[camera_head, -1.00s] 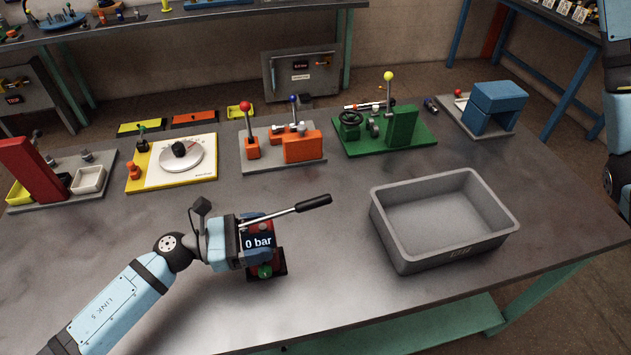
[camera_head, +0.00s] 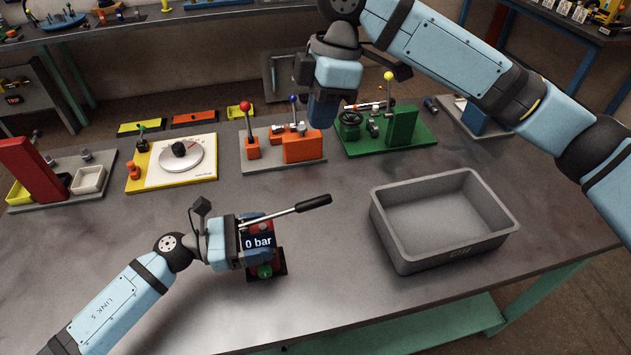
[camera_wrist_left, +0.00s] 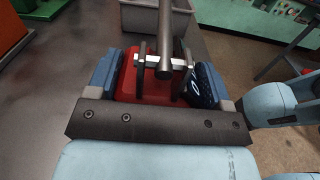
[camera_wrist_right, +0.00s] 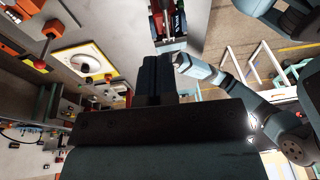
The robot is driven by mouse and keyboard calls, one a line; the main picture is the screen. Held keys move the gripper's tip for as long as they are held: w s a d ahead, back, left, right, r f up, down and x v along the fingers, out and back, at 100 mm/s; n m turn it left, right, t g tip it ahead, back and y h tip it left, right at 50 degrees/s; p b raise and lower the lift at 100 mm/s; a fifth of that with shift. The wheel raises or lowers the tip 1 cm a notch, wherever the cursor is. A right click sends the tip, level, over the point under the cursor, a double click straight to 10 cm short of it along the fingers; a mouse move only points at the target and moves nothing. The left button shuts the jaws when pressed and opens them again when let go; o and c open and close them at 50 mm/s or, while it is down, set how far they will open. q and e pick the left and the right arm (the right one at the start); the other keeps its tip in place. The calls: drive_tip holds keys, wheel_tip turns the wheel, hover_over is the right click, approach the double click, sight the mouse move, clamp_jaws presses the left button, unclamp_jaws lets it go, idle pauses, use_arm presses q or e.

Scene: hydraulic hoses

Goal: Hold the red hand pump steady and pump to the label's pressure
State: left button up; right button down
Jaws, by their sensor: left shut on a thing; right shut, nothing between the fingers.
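The red hand pump (camera_head: 265,256) stands near the front of the table, with a display reading "0 bar" and a green knob at its front. Its lever (camera_head: 288,211) has a black grip and points to the right, slightly upward. My left gripper (camera_head: 250,246) is shut on the pump body from the left; the left wrist view shows its blue fingers (camera_wrist_left: 108,78) on both sides of the red body. My right gripper (camera_head: 322,108) is shut and empty, high above the table behind the pump. In the right wrist view its fingers (camera_wrist_right: 153,75) are together. No pressure label is readable.
An empty grey bin (camera_head: 445,255) stands right of the pump. Along the back are a yellow-edged dial board (camera_head: 172,162), an orange lever station (camera_head: 302,147) and a green valve station (camera_head: 402,127). The table between pump and bin is clear.

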approach(324, 200)
drive_tip(key=a+f, duration=0.1)
drive_tip(key=f, duration=0.1)
drive_tip(key=a+f, duration=0.2)
drive_tip(key=f, duration=0.1)
drive_tip(key=shift+a+f, duration=0.15)
drive_tip(key=shift+f, duration=0.65)
drive_tip(key=f+y, duration=0.1)
drive_tip(key=d+f+y, duration=0.1)
drive_tip(key=f, duration=0.1)
drive_tip(key=f+y, duration=0.1)
drive_tip(key=shift+d+f+g, duration=0.2)
drive_tip(key=shift+d+g, duration=0.15)
drive_tip(key=shift+g, duration=0.05)
drive_tip(key=shift+w+d+f+y, duration=0.1)
drive_tip(key=shift+f+y, duration=0.7)
